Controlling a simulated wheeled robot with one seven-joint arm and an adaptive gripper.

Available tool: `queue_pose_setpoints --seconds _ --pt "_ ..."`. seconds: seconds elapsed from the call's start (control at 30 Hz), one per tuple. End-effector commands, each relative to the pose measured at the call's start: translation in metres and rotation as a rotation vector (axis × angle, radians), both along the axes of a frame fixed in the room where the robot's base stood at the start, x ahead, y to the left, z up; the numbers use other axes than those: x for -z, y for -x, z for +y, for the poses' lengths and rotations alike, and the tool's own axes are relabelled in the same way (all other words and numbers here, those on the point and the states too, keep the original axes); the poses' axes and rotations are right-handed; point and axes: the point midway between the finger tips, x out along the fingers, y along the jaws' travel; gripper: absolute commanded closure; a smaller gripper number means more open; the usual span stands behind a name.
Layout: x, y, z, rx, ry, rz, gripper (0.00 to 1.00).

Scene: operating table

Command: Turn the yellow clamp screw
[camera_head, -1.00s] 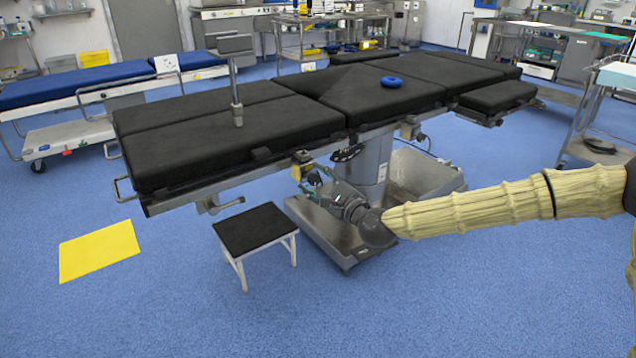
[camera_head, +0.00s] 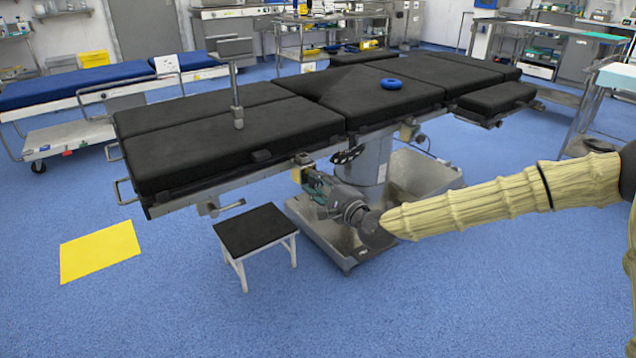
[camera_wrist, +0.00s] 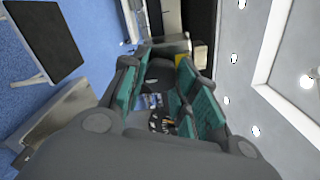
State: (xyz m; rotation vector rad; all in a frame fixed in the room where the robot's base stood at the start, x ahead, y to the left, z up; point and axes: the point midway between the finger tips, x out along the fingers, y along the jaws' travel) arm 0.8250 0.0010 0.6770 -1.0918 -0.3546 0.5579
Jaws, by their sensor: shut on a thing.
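The yellow clamp screw (camera_head: 296,176) is on the clamp (camera_head: 303,159) at the table's side rail, under the near edge of the black operating table (camera_head: 220,150). My gripper (camera_head: 306,179) is at the clamp, its teal-padded fingers shut on the screw. In the wrist view my gripper (camera_wrist: 162,68) has both fingers ahead, and a small yellow patch of the screw (camera_wrist: 182,60) shows at the right finger's tip. The fingers hide most of the screw, so how far it is turned cannot be told.
A step stool (camera_head: 255,230) with a black top stands left of my gripper. The table's steel base (camera_head: 420,172) and column are close behind it. Another rail clamp (camera_head: 215,206) with a lever is to the left. A yellow sheet (camera_head: 98,250) lies on open blue floor.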

Motion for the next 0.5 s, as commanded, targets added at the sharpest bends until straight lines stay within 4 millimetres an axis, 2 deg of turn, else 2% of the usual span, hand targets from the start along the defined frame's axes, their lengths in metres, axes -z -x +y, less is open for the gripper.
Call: queue_pose_setpoints --seconds 0.5 --pt "-0.0032 -0.0004 -0.0004 0.001 0.399 -0.288 0.94"
